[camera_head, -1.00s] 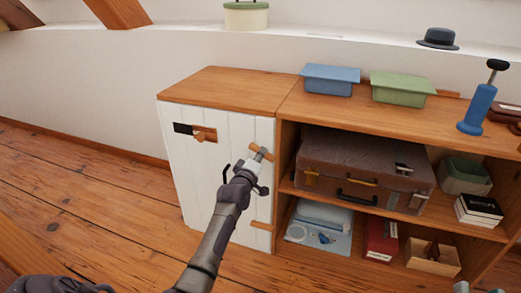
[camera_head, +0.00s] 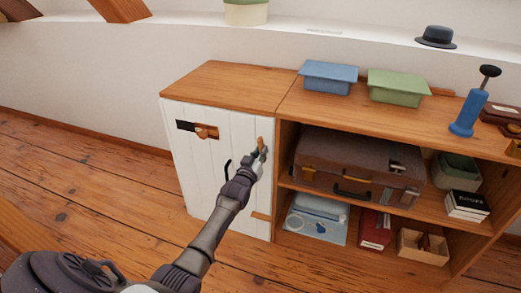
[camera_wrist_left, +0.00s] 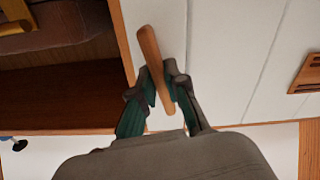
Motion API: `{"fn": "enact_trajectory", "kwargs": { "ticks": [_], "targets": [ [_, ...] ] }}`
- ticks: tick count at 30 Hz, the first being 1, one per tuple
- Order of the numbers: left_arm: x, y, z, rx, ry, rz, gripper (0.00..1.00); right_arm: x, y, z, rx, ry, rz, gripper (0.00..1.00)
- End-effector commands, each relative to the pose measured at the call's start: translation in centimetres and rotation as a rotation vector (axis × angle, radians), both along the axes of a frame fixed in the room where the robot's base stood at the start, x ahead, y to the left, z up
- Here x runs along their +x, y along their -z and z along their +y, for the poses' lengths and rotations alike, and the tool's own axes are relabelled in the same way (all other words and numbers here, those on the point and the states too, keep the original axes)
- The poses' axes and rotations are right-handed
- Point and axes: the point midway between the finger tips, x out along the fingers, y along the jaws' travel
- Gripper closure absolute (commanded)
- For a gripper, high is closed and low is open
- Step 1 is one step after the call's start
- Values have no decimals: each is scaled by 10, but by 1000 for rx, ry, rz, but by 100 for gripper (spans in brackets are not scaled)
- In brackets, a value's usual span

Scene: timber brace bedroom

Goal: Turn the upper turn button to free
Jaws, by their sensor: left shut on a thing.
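The upper turn button (camera_head: 260,142) is a small wooden bar near the top right edge of the white plank door (camera_head: 205,165). It stands close to upright, slightly tilted. My left gripper (camera_head: 259,153) is shut on it. In the left wrist view the turn button (camera_wrist_left: 150,50) runs between the two dark fingers of the gripper (camera_wrist_left: 158,88), and one end sticks out past them. The lower turn button (camera_head: 261,217) lies level across the door's right edge. My right gripper is not in view.
A dark slide latch with a wooden knob (camera_head: 207,132) and a dark handle (camera_head: 228,170) are on the door. Right of it, open shelves hold a brown suitcase (camera_head: 355,165), boxes and books. Blue (camera_head: 328,77) and green (camera_head: 396,87) bins stand on top. Floor left of the cabinet is clear.

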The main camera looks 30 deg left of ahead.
Motion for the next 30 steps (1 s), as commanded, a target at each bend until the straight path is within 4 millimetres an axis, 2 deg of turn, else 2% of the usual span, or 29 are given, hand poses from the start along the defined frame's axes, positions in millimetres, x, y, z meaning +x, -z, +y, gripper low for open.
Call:
{"fn": "enact_trajectory", "kwargs": {
  "ticks": [12,29,30],
  "targets": [
    [0,2,-1,188,1,50,100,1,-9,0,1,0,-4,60],
    [-1,3,-1,218,1,57,100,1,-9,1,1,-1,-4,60],
    [-1,3,-1,219,1,58,82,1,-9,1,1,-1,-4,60]
  ]
}}
